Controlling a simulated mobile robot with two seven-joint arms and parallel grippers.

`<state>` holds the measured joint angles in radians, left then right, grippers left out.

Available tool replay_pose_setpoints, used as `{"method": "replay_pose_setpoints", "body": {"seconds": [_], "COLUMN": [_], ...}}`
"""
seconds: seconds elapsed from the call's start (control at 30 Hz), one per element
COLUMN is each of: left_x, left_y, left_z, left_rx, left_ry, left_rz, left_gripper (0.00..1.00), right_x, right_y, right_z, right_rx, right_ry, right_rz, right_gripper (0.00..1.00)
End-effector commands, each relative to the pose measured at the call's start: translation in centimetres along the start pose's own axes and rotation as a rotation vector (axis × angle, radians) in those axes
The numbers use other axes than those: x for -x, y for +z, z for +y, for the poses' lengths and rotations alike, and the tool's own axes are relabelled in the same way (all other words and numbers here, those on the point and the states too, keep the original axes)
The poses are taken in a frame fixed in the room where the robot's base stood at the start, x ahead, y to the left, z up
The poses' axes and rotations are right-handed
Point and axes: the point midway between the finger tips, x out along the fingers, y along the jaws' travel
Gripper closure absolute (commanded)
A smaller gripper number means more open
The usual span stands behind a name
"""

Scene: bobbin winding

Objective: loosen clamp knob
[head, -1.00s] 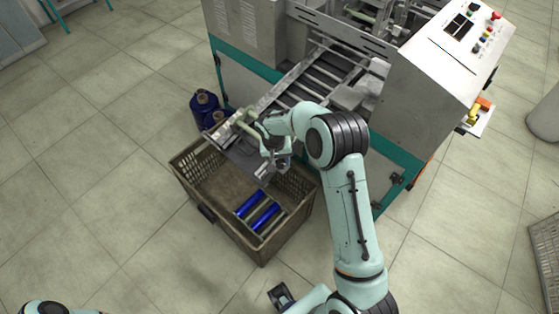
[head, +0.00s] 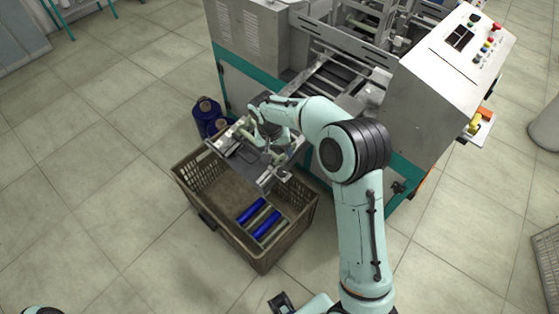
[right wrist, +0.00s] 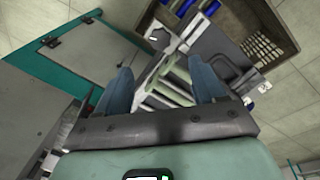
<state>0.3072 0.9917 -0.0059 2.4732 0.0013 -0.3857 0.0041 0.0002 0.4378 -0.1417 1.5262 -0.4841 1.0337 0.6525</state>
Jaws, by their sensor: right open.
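My right gripper (head: 266,132) is over the discharge chute (head: 226,150) at the front of the machine. In the right wrist view the gripper (right wrist: 162,68) is open, with two blue-grey fingers apart and pale rollers (right wrist: 168,88) visible between them, nothing gripped. Right of the fingers in that view lie a dark plate with a black handle (right wrist: 238,70) and a small pale knob-like part (right wrist: 263,87). I cannot tell for certain whether that part is the clamp knob. My wrist hides part of the chute in the head view.
A brown crate (head: 190,205) stands below the chute, holding blue spools (head: 252,211) and pale ones. The control panel (head: 470,40) is at right. Floor at left is clear.

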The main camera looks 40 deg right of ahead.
Motion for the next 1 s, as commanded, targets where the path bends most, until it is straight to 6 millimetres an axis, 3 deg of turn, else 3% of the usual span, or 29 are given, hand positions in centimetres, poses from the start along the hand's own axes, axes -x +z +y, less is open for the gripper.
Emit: {"method": "replay_pose_setpoints", "body": {"seconds": [0.1, 0.23, 0.8, 0.93, 1.0], "left_x": [0.2, 0.2, 0.2, 0.2, 0.3], "left_y": [-0.1, -0.1, -0.1, -0.1, -0.1], "left_z": [0.1, 0.1, 0.1, 0.1, 0.1], "left_rx": [0.000, 0.000, 0.000, 0.000, 0.000], "left_ry": [0.000, 0.000, 0.000, 0.000, 0.001], "left_rz": [0.001, 0.001, 0.001, 0.001, 0.001], "left_gripper": [0.57, 0.57, 0.57, 0.57, 0.57], "right_x": [1.9, 2.8, 3.0, 1.6, -0.5], "right_y": [-0.1, 0.0, 0.0, 0.5, 1.4], "right_z": [0.0, 0.0, 0.0, -0.6, -1.5], "right_rx": [0.000, 0.000, 0.000, 0.020, 0.054], "right_ry": [-0.002, 0.000, 0.000, -0.011, -0.032], "right_rz": [0.003, 0.001, 0.000, -0.014, -0.033], "right_gripper": [0.31, 0.31, 0.31, 0.31, 0.31]}}
